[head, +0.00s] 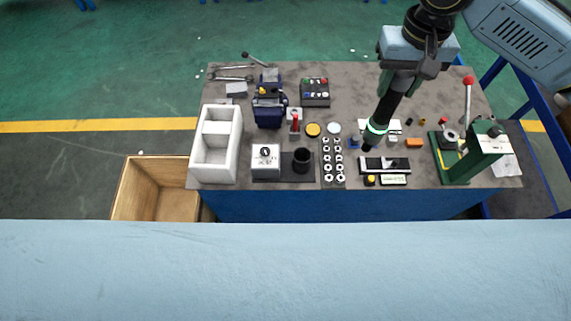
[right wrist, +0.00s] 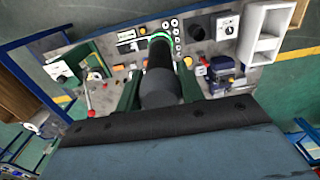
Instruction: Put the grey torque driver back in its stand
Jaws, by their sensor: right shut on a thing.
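The dark grey torque driver (head: 387,107) has a glowing green-white ring near its lower end. My right gripper (head: 402,68) is shut on its upper part and holds it tilted, tip down, over the right half of the bench. In the right wrist view the driver (right wrist: 159,76) runs away from the camera between the two fingers (right wrist: 160,92). A black round cup (head: 302,158), which looks like the stand, is on a dark plate beside a grey box with a dial (head: 265,157). The cup (right wrist: 197,32) also shows in the right wrist view. My left gripper is out of view.
Between driver and cup are a block of white rings (head: 333,160) and round tins (head: 313,129). A green press with a red-knobbed lever (head: 468,155) stands right. A white divided tray (head: 216,145) and blue vise (head: 268,108) are left. A wooden crate (head: 155,190) stands on the floor.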

